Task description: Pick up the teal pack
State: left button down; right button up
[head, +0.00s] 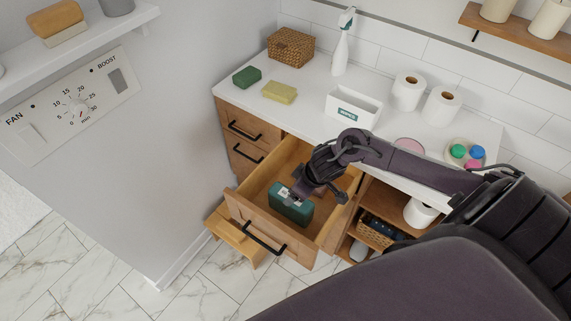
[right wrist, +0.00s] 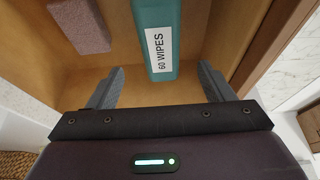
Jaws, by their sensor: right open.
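The teal pack (head: 290,206) stands in the open drawer (head: 238,208), near its front. In the right wrist view the teal pack (right wrist: 165,40) shows a white label reading "60 WIPES". My right gripper (head: 311,186) reaches down into the drawer at the pack and hides part of its top. In the wrist view my right gripper (right wrist: 158,84) is open, its fingers spread wide to either side of the pack's near end. I see no finger touching the pack. My left gripper is not in view.
A pinkish block (right wrist: 80,25) lies in the drawer beside the pack. The drawer walls close in around the gripper. On the white counter (head: 309,94) above are a green block (head: 246,76), a yellow sponge (head: 279,92), a wicker box (head: 291,47) and a white bin (head: 353,107).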

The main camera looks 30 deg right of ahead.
jog(key=x, duration=0.3)
jog(key=shift+s+d+f+p, duration=0.1)
jog(key=shift+s+f+p, duration=0.05)
jog(key=shift+s+p, duration=0.2)
jog(key=shift+x, duration=1.2)
jog(key=shift+w+f, duration=0.15)
jog(key=shift+w, duration=0.1)
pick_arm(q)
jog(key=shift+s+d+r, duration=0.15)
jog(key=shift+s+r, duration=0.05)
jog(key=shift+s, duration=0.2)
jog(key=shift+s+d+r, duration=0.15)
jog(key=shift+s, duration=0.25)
pick_arm(e)
jog(key=shift+f, duration=0.2)
jog(key=shift+c, duration=0.2)
jog(key=c, duration=1.4)
jog(key=shift+c, duration=0.8)
